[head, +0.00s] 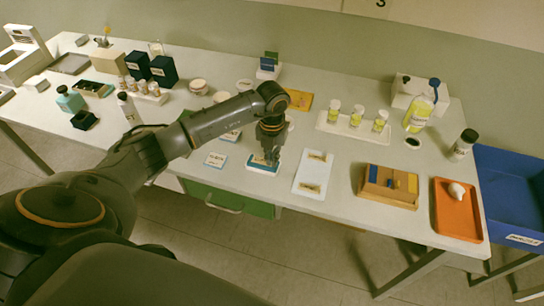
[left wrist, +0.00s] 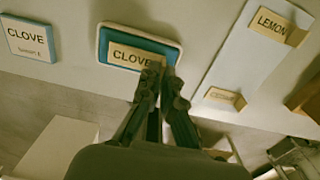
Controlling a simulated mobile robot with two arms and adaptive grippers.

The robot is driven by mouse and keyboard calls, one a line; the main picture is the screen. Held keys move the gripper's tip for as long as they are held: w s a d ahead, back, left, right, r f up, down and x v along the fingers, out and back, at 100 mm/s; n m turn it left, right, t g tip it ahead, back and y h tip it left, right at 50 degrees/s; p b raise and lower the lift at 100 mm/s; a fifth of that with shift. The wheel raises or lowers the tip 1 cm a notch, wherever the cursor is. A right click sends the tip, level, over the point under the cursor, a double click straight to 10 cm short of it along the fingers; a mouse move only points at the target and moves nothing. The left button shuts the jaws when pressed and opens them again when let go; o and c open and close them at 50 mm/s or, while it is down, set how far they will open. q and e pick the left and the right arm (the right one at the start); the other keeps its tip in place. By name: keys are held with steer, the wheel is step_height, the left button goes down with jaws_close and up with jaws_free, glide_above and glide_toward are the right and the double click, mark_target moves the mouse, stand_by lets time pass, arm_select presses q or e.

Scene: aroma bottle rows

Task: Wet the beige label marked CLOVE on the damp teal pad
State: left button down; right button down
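The beige CLOVE label (left wrist: 130,55) lies over the teal pad (left wrist: 107,38), which sits in a white-rimmed tray; both are seen from above in the left wrist view. In the head view the pad (head: 264,161) is near the table's front edge, partly hidden by my left gripper (head: 271,158). In the left wrist view my left gripper (left wrist: 161,73) has its fingers close together at the label's right end and appears to hold it there. Whether the label's underside touches the pad is hard to tell. My right gripper is not in view.
A white board (head: 311,181) with beige labels, including LEMON (left wrist: 271,26), lies right of the pad. A CLOVE card (left wrist: 27,40) lies left. Farther right are a wooden box (head: 389,201) and an orange tray (head: 457,228). Yellow-filled vials (head: 356,116) stand behind.

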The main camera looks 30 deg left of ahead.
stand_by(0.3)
arm_select(q)
steer(key=shift+f, duration=0.3)
stand_by(0.3)
steer(key=shift+s+f+b, duration=0.1)
steer(key=shift+b, duration=0.3)
stand_by(0.9)
steer(key=shift+r+p, duration=2.4)
steer(key=shift+r, duration=1.2)
steer(key=shift+d, duration=0.1)
